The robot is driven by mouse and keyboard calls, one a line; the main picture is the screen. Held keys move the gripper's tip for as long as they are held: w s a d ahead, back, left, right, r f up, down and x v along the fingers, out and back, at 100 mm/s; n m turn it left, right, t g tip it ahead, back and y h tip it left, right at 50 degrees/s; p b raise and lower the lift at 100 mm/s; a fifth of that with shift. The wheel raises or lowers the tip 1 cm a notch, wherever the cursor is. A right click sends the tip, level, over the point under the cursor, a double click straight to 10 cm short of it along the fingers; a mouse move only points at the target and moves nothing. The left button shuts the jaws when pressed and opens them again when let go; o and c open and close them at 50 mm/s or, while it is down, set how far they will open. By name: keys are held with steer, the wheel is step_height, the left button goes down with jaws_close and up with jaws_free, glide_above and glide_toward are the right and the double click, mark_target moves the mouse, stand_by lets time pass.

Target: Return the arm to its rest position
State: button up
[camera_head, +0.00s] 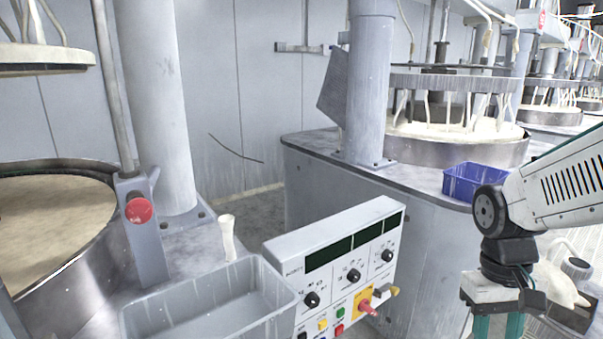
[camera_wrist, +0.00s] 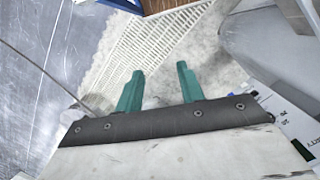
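My white arm (camera_head: 565,185) comes in from the right edge in the head view, bent down at a dark wrist joint. My gripper (camera_head: 498,328) hangs below it, with its teal fingers cut off by the bottom edge. In the wrist view my gripper (camera_wrist: 158,72) has its two teal fingers apart with nothing between them. Pale floor and a white slatted grate (camera_wrist: 150,35) show beyond the fingertips.
A control panel (camera_head: 290,262) with knobs and buttons stands left of my gripper, beside a grey bin (camera_head: 160,320). A blue bin (camera_head: 475,180) sits on the machine top close to my arm. A polishing platen (camera_head: 450,150) is behind it.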

steer(key=s+a+r+t, duration=0.3)
steer(key=s+a+r, duration=0.1)
steer(key=s+r, duration=0.4)
steer(key=shift+s+r+t+y, duration=0.3)
steer(key=shift+r+t, duration=0.05)
steer(key=shift+t, duration=0.05)
steer(key=shift+a, duration=0.1)
